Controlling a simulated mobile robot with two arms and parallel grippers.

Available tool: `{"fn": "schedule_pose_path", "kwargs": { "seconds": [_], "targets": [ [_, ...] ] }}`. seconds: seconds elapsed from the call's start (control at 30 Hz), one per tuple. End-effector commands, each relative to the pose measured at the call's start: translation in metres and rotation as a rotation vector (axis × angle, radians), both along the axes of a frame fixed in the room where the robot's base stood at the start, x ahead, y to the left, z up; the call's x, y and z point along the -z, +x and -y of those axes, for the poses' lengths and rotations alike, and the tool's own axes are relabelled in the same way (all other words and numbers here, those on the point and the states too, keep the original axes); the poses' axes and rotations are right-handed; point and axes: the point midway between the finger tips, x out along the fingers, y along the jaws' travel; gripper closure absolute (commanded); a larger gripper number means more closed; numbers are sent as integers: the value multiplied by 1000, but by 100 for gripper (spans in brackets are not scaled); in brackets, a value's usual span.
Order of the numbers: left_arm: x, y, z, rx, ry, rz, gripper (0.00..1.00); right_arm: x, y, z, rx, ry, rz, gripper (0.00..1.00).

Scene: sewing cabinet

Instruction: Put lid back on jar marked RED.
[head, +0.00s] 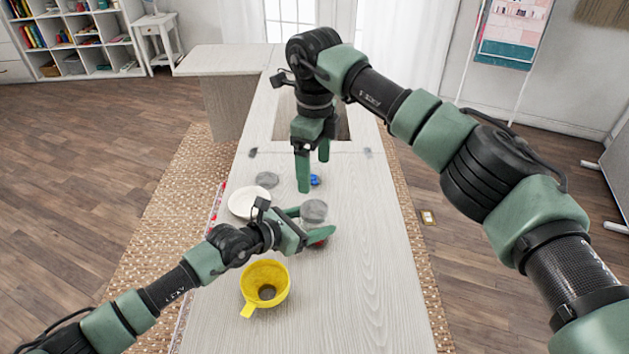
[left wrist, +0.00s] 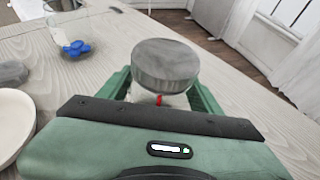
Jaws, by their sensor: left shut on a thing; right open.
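A clear jar (left wrist: 160,100) stands between the fingers of my left gripper (head: 317,223), which is shut on it. A red bit shows at the jar's front, but no written mark is readable. A round grey lid (head: 314,210) sits on the jar's top; it also shows in the left wrist view (left wrist: 165,65), looking about level. Whether it is fully seated I cannot tell. My right gripper (head: 314,176) is open and empty, fingers pointing down, behind the jar near some blue pieces (head: 315,180).
A second grey disc (head: 267,180) lies behind the white plate (head: 243,205). A yellow funnel-like container (head: 264,285) is at the front left. The tabletop (head: 370,260) is clear on the right.

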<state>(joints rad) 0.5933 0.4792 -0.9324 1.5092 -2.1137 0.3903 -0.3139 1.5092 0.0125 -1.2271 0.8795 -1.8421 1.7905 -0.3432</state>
Motion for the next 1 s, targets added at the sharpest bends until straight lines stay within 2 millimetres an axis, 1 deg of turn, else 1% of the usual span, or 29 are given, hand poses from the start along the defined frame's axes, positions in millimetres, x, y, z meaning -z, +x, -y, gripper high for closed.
{"fn": "schedule_pose_path", "kwargs": {
  "seconds": [0.03, 0.1, 0.37, 0.4, 0.47, 0.5, 0.83, 0.93, 1.0],
  "targets": [
    [0, 0, 0, 0, 0, 0, 100, -4, 0, 0, 0, 0, 0, 16],
    [0, 0, 0, 0, 0, 0, 100, -7, 0, 0, -1, -1, 0, 16],
    [0, 0, 0, 0, 0, 0, 100, -8, 0, 0, -1, -1, -1, 16],
    [0, 0, 0, 0, 0, 0, 30, -8, 0, 0, -1, -1, -1, 16],
    [0, 0, 0, 0, 0, 0, 13, -8, 0, 0, -1, 0, -1, 16],
    [0, 0, 0, 0, 0, 0, 10, -8, 0, 0, -1, -1, -1, 16],
    [-1, -1, -2, 0, 0, 0, 10, -8, 0, 0, -1, 0, 0, 16],
    [-5, -7, -10, -1, 0, 0, 10, -9, 0, 0, -1, 0, 0, 16],
    [-8, -14, -17, -1, 1, 0, 10, -10, 0, 0, -1, 0, 0, 16]
  ]
}}
